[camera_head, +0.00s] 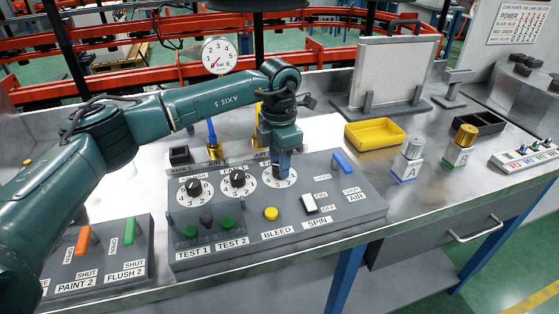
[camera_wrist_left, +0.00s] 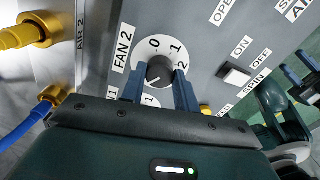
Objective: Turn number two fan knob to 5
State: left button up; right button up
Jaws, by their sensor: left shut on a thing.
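The number two fan knob is a dark round knob (camera_wrist_left: 160,72) on a white dial labelled FAN 2, with 0, 1 and 2 readable in the left wrist view. My left gripper (camera_head: 284,174) comes down on this dial (camera_head: 270,182) from above in the head view. Its two blue fingers (camera_wrist_left: 159,90) stand on either side of the knob and are shut on it. A pale pointer mark shows on the knob's lower left; its number is hidden by the gripper. My right gripper (camera_wrist_left: 299,70) appears at the right edge of the left wrist view, empty, its blue fingers apart.
Two similar dials (camera_head: 194,192) (camera_head: 238,181) sit left on the grey panel (camera_head: 350,218). A yellow BLEED button (camera_head: 271,214), a white SPIN switch (camera_head: 309,203) and a blue AIR handle (camera_head: 343,162) are nearby. Hose fittings (camera_head: 214,151) stand behind. A yellow tray (camera_head: 374,135) lies right.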

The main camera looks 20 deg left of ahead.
pick_arm(q)
jog(key=o, duration=1)
jog(key=shift+c, duration=0.2)
notch_tip(320, 180, up, 13)
jog(key=shift+r, duration=0.1)
